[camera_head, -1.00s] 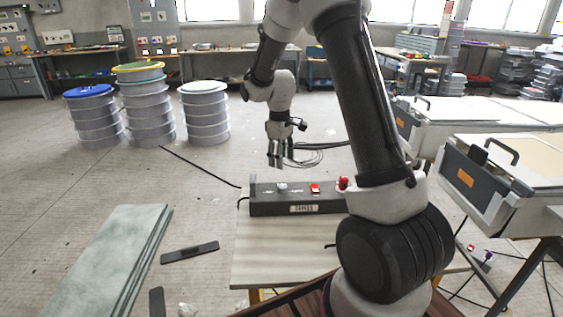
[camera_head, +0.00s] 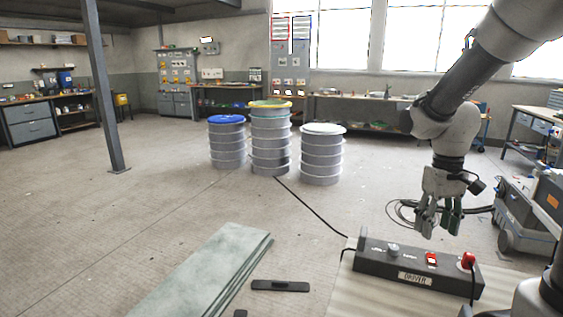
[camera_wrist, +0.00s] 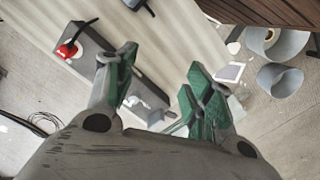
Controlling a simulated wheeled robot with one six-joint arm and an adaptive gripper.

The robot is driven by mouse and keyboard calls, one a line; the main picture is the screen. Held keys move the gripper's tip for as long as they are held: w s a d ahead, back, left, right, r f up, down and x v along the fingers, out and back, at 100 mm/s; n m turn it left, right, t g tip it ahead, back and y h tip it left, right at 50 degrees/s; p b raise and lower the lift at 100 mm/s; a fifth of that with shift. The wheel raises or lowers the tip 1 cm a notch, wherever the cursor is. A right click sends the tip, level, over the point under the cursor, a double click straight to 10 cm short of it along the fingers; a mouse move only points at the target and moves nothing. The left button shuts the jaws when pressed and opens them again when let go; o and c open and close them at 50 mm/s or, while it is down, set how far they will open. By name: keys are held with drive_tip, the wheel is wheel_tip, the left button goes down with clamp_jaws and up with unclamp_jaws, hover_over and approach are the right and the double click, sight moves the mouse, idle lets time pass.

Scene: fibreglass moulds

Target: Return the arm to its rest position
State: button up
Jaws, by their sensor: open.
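My gripper (camera_head: 438,218) hangs from my bent arm at the right of the head view, fingers pointing down, open and empty. It is above and behind the dark switch box (camera_head: 385,262), apart from it.
The box rests on a pale table (camera_head: 370,297). Grey-green sheets (camera_head: 205,275) lie on the floor to its left, beside a dark flat bar (camera_head: 280,286). Three drum stacks (camera_head: 270,145) stand farther back. A grey cart (camera_head: 525,215) is at right. A post (camera_head: 103,90) stands at left; open floor lies around it.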

drive_tip(key=s+r+m+t, duration=0.1)
drive_tip(key=s+r+t, duration=0.4)
drive_tip(key=s+r, duration=0.5)
drive_tip(key=s, duration=0.4)
drive_tip(key=shift+r, duration=0.3)
